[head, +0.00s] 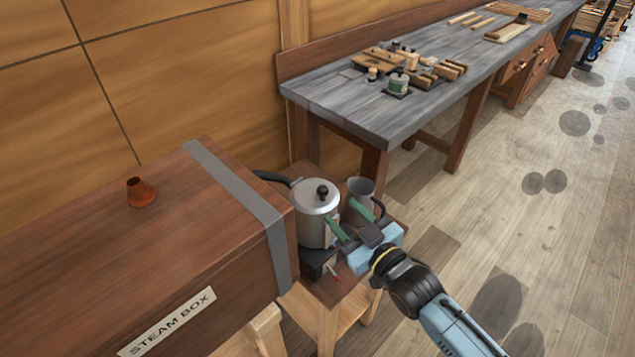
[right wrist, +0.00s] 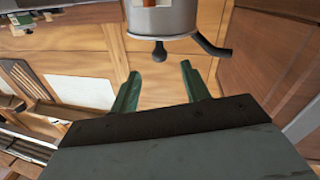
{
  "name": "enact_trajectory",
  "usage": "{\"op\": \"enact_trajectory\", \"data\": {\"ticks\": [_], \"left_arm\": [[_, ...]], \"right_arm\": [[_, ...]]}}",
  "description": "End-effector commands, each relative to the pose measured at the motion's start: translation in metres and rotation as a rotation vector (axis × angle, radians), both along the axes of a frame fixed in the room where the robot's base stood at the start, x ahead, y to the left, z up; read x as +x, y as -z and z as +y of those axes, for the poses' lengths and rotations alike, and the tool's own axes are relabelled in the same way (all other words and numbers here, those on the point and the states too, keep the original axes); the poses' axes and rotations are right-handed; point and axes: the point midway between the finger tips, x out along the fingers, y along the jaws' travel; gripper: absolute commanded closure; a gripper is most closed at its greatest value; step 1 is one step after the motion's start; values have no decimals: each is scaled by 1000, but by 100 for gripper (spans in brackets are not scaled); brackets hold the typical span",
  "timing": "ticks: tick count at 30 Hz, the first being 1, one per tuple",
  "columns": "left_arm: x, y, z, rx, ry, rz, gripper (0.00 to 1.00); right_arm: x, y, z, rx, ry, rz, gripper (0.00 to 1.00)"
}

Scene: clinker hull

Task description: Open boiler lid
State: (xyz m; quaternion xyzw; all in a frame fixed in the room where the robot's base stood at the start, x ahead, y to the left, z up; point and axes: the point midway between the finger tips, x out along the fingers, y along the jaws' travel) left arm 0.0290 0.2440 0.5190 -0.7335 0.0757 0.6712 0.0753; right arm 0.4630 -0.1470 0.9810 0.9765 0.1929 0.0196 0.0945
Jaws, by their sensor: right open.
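The boiler (head: 314,228) is a grey metal pot on a small wooden stand beside the steam box. Its lid (head: 306,193) is on, with a round black knob (head: 323,191) on top. In the right wrist view the boiler (right wrist: 180,20) appears upside down at the top, with the knob (right wrist: 159,52) pointing down. My right gripper (head: 342,213) is at the boiler's right side in the head view, its green fingers open and empty. In the right wrist view the gripper (right wrist: 160,80) has the knob beyond and between its fingertips, apart from them. My left gripper is not in view.
The wooden steam box (head: 110,240) fills the left, with an orange-brown cone-shaped piece (head: 140,192) on top. A black hose (head: 272,177) joins the boiler. A grey jug (head: 361,188) stands close behind my right gripper. A grey workbench (head: 400,120) with tools runs along the wall.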

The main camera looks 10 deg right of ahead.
Motion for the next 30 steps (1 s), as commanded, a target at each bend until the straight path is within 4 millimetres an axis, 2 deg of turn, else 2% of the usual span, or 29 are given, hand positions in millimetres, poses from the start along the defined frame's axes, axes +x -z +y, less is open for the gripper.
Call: {"op": "enact_trajectory", "data": {"ticks": [3, 9, 15, 21, 28, 30], "left_arm": [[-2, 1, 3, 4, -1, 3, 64], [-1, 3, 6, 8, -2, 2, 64], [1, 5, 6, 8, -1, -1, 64], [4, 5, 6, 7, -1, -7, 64], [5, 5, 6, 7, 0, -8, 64], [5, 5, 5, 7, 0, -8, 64]], "right_arm": [[25, -2, 10, 2, 1, -4, 54], [62, 0, 25, 1, 2, -1, 54], [87, 0, 36, 0, 1, 0, 54], [97, 0, 39, 0, 1, 1, 54], [97, 0, 40, 0, 1, 1, 54], [97, 0, 40, 0, 1, 1, 60]]}}
